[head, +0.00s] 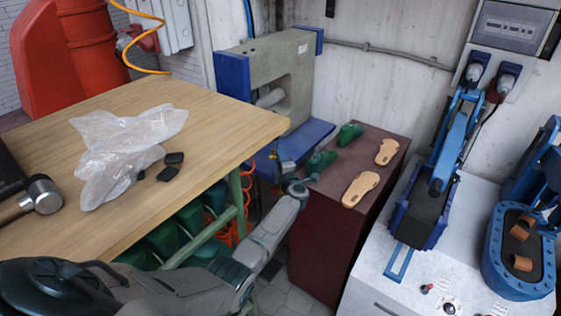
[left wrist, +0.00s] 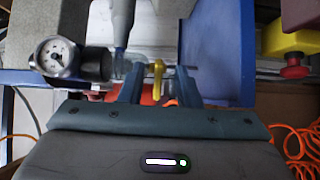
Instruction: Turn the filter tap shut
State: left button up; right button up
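The filter tap (left wrist: 157,72) is a small yellow lever in the middle of the left wrist view. It stands upright in the picture, on a thin horizontal pipe. My left gripper (left wrist: 159,84) is open, with one finger on each side of the yellow lever and a visible gap on both sides. In the head view my left gripper (head: 287,172) is at the grey and blue press, beyond the wooden table; the tap is too small to make out there. My right gripper is in neither view.
A round gauge (left wrist: 56,56) sits left of the tap, and a blue panel (left wrist: 218,50) stands close on its right. A red button (left wrist: 293,66) on a yellow box and orange hoses (left wrist: 295,140) are further right. A dark red cabinet (head: 335,225) with sandal soles stands beside my left arm.

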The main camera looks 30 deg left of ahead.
pick_arm(q)
jog(key=b+v, duration=0.1)
jog(key=v, duration=0.9)
jog(key=shift+s+d, duration=0.3)
